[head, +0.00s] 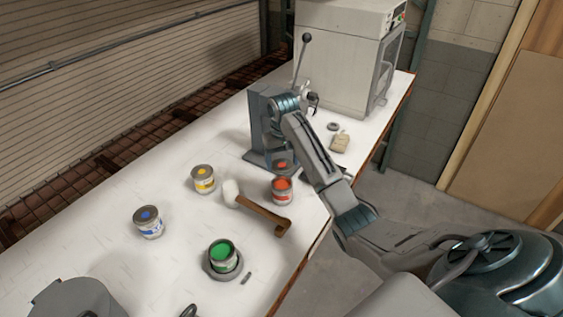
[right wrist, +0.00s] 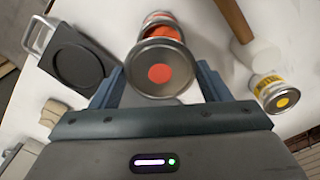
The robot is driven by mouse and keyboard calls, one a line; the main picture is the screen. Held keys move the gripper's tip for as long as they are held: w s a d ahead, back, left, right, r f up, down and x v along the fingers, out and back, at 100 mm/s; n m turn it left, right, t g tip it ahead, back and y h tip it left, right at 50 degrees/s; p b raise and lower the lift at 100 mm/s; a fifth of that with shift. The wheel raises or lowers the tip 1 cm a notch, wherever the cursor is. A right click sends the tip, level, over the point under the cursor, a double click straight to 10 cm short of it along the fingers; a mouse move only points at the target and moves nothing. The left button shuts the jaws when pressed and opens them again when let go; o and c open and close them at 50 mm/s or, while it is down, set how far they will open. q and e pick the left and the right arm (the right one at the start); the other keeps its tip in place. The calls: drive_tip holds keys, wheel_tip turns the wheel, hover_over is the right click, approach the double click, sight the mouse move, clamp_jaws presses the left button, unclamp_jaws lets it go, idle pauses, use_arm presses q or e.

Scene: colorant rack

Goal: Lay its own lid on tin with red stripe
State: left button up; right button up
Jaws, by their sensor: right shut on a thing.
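The open tin with the red stripe (head: 282,193) stands upright on the white table, with red-orange paint showing. It also shows at the top of the right wrist view (right wrist: 160,22). Its round grey lid with an orange-red dot (right wrist: 160,74) is between the fingers of my right gripper (right wrist: 160,88), which is shut on it. In the head view the lid (head: 282,166) appears just above and behind the tin's mouth, overlapping it in the picture. The wrist view shows red paint beyond the lid's edge, so the lid does not cover the mouth. My left gripper is not in view.
A mallet (head: 262,213) lies beside the red tin. A yellow tin (head: 204,182), a blue tin (head: 149,225) and an open green tin (head: 223,256) stand to the left.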

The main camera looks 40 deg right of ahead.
sight(282, 166)
drive_tip(key=shift+w+d, duration=0.25)
drive_tip(key=shift+d, duration=0.05)
drive_tip(key=shift+s+a+r, duration=0.55)
drive_tip(key=shift+a+r, duration=0.05)
drive_tip(key=shift+s+a, duration=0.1)
drive_tip(key=shift+a, duration=0.05)
drive_tip(key=shift+f, duration=0.2)
drive_tip(key=f, duration=0.3)
drive_tip(key=shift+w+d+f+b, duration=0.2)
drive_tip(key=shift+w+d+b, duration=0.05)
drive_tip(key=shift+d+b, duration=0.15)
drive_tip(key=shift+a+f, duration=0.1)
drive_tip(key=shift+f, duration=0.2)
drive_tip(key=shift+s+f, duration=0.1)
drive_tip(key=shift+f, duration=0.8)
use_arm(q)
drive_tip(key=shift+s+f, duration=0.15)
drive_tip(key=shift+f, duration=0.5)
